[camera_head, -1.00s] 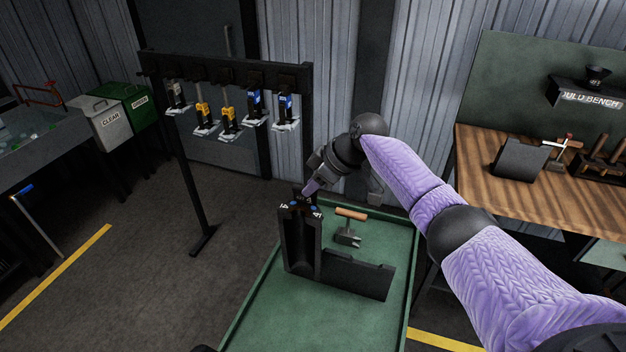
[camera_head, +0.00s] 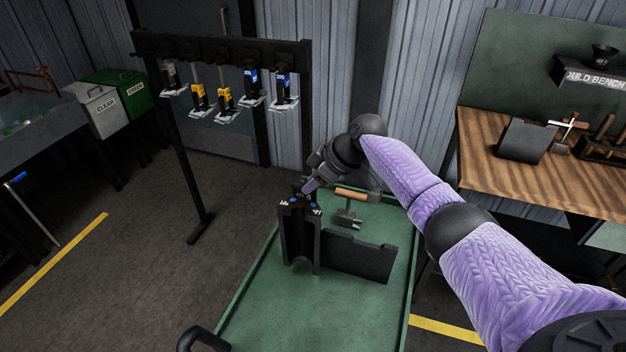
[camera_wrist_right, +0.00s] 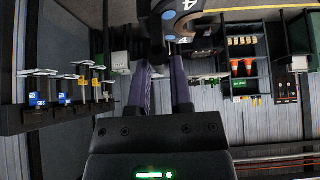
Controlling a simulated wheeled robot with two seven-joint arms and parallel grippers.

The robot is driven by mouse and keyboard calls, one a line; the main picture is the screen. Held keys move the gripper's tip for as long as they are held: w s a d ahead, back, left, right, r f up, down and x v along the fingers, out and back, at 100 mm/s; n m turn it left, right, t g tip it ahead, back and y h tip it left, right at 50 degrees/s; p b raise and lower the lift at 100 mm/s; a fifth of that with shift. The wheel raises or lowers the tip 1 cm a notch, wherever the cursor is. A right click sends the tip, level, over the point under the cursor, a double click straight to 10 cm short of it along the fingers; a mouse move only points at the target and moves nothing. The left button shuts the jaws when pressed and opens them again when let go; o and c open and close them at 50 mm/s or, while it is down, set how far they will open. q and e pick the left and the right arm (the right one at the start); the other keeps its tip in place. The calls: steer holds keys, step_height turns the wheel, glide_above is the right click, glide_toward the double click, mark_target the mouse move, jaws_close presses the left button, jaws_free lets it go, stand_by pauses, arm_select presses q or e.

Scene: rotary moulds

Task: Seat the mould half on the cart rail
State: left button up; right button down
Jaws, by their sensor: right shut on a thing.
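The dark mould half (camera_head: 298,236) stands upright over the green cart (camera_head: 270,312), with blue dots and white marks on its top. My right gripper (camera_head: 307,187) is shut on its upper end. In the right wrist view, the fingers (camera_wrist_right: 161,88) reach to the mould half (camera_wrist_right: 185,22), which shows blue dots and a "4". The low dark rail (camera_head: 358,257) lies on the cart, just right of the mould half. The mould half's foot overlaps the rail's left end in the picture; I cannot tell whether they touch. My left gripper is not in view.
A rack (camera_head: 225,50) with hanging clamps stands behind left. A wooden bench (camera_head: 485,165) stands at right. The cart's front surface is clear.

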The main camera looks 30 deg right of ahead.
steer(key=shift+w+r, duration=0.1)
steer(key=shift+r, duration=0.05)
steer(key=shift+f+b, duration=0.3)
steer(key=shift+f, duration=0.05)
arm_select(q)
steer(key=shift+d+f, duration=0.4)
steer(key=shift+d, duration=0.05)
arm_select(e)
steer(key=shift+f, duration=0.1)
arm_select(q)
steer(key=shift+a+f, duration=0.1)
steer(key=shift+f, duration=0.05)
arm_select(e)
steer(key=shift+f, duration=0.25)
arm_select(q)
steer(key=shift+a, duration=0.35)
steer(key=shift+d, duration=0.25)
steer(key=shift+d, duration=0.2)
arm_select(e)
steer(key=shift+f, duration=0.15)
